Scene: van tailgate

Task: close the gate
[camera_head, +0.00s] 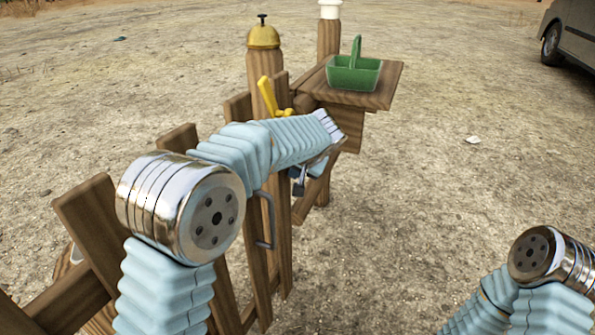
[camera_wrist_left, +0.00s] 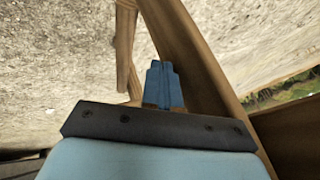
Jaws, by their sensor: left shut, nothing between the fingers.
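The wooden gate (camera_head: 93,232) has slatted pickets running from the lower left toward the posts at centre. A grey metal handle (camera_head: 269,222) stands on its right side, and a yellow lever (camera_head: 268,97) shows near the top. My left arm crosses in front and hides part of the gate. My left gripper (camera_head: 298,186) is beside the wood, just below the shelf. In the left wrist view its blue fingers (camera_wrist_left: 163,87) are together and empty, close to a wooden board (camera_wrist_left: 190,60); contact cannot be told. My right gripper is out of view; only its arm shows at lower right.
A wooden post (camera_head: 264,66) carries a brass bell (camera_head: 263,36). Behind it, a white-topped post (camera_head: 329,38) stands by a wooden shelf (camera_head: 390,80) holding a green basket (camera_head: 354,74). A dark vehicle (camera_head: 575,38) is at upper right. Open gravel lies to the right.

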